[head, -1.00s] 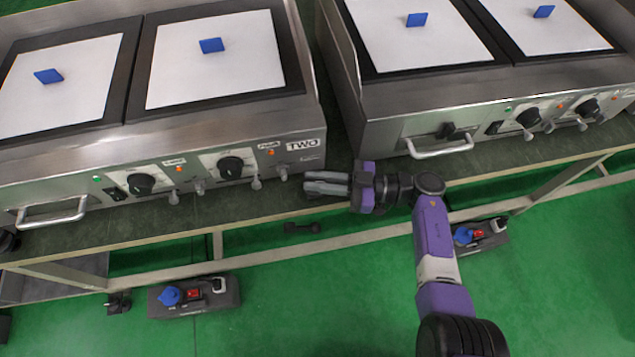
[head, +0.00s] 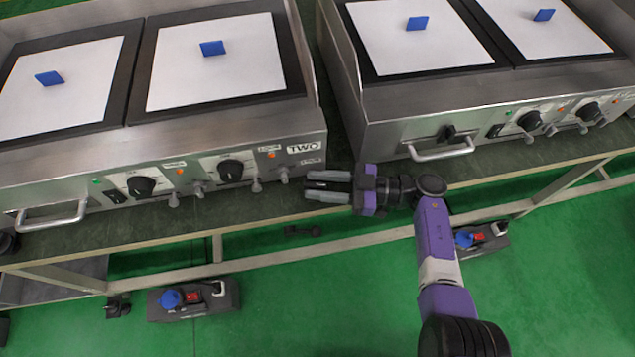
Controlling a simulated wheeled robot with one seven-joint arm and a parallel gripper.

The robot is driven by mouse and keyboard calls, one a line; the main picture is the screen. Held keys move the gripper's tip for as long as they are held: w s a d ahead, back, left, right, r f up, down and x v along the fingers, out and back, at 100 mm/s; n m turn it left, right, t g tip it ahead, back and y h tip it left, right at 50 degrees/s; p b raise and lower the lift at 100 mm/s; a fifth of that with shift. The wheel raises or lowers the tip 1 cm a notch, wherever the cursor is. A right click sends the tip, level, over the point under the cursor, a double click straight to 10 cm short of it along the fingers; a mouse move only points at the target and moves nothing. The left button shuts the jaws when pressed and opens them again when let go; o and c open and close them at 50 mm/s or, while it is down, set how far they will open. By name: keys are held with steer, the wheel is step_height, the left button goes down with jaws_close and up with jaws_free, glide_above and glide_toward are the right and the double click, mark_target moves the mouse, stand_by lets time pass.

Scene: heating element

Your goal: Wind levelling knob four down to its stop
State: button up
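Several small grey levelling knobs hang along the lower front of the left griddle, marked TWO. The one at the right end (head: 284,174) is nearest my gripper; another (head: 257,185) is just left of it. I cannot read any numbers on them, so which is knob four cannot be told. My gripper (head: 307,186) points left, its two fingers apart with nothing seen between them. The fingertips are a little right of and below the right-end knob, apart from it in the picture. My arm reaches in from the lower right.
The left griddle's front (head: 305,148) has black dials (head: 231,171) and a handle (head: 52,215). A second griddle (head: 400,125) stands to the right, with a gap between. The bench edge (head: 160,238) runs below. A power strip (head: 194,299) lies on the green floor.

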steer(key=d, duration=0.7)
steer(key=shift+s+d, duration=0.1)
steer(key=shift+d, duration=0.15)
